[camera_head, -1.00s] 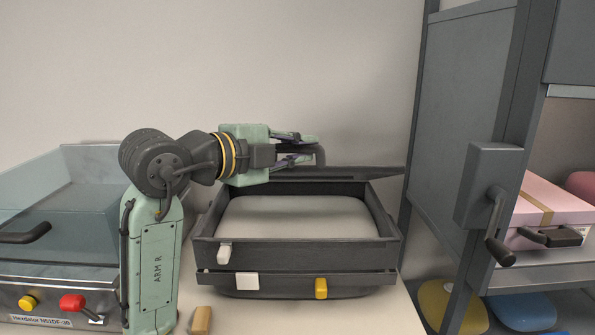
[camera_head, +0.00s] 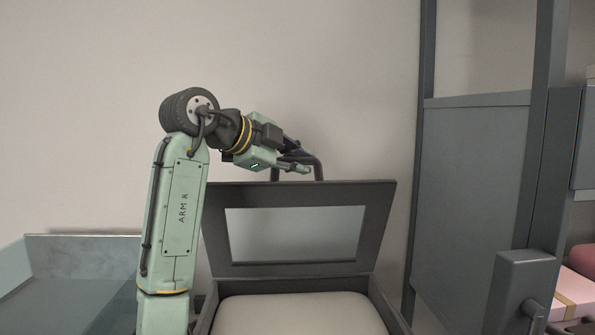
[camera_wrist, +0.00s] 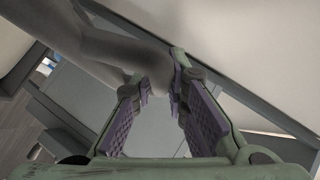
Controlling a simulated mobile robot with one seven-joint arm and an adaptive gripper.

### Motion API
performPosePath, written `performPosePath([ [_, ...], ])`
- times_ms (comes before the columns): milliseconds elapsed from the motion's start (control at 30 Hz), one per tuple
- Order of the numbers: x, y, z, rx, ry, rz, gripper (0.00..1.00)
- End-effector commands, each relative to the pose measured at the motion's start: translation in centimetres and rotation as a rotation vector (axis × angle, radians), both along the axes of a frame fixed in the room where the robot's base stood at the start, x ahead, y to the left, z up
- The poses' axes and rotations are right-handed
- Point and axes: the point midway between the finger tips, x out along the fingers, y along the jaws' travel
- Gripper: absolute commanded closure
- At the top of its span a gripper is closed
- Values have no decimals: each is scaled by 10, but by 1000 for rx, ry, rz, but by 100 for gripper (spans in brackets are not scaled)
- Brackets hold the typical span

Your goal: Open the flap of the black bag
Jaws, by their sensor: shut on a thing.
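A dark grey box (camera_head: 392,312) with a hinged, framed lid (camera_head: 298,194) stands in the lower middle of the head view; it looks rigid rather than like a soft bag. The lid stands steeply raised, and its window shows the pale wall behind. A pale cushion-like pad (camera_head: 300,316) fills the box. A dark curved handle (camera_head: 319,172) rises from the lid's top edge. My gripper (camera_head: 306,167) is shut on this handle. In the wrist view the thick grey handle (camera_wrist: 110,48) reaches between my fingertips (camera_wrist: 160,86). The box's front is below the head view.
A clear-walled case (camera_head: 75,285) stands at the lower left. A tall grey rack (camera_head: 472,185) stands close on the right, with a crank box (camera_head: 522,285) and a pink box (camera_head: 578,295). The wall behind is bare, with free room above the lid.

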Motion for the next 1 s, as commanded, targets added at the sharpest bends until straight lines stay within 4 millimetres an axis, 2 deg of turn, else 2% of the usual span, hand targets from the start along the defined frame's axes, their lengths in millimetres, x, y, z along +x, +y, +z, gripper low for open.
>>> performPosePath([
  [300, 15, 0, 4, 1, 51, -1, 100],
  [700, 16, 0, 5, 1, 52, -1, 100],
  [733, 16, 0, 5, 1, 52, -1, 85],
  [1000, 16, 0, 5, 1, 53, -1, 67],
])
